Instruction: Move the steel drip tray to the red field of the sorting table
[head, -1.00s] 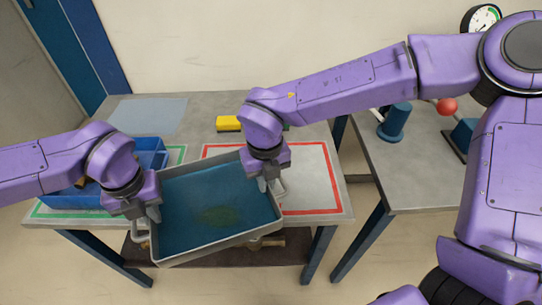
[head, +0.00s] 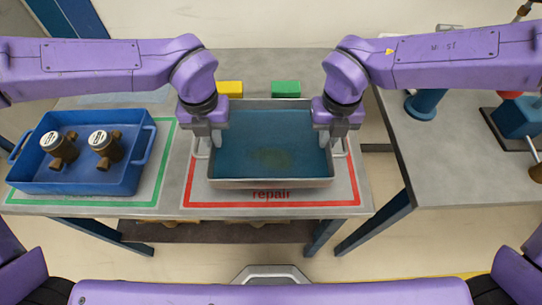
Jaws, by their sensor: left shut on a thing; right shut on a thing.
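The steel drip tray (head: 270,184) holds a dark blue-green liquid or floor with a dull stain near its middle. In the head view it is over the red-outlined field (head: 212,197) marked "repair" on the sorting table (head: 90,209). My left gripper (head: 203,145) is shut on the tray's left handle. My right gripper (head: 338,145) is shut on its right handle. The tray looks about level and square to the field. I cannot tell whether its bottom touches the table.
A blue crate (head: 85,187) with two brass meters (head: 62,150) stands in the green-outlined field to the left. A yellow block (head: 230,88) and a green block (head: 286,89) lie behind the tray. A second bench (head: 450,165) with blue fixtures is at right.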

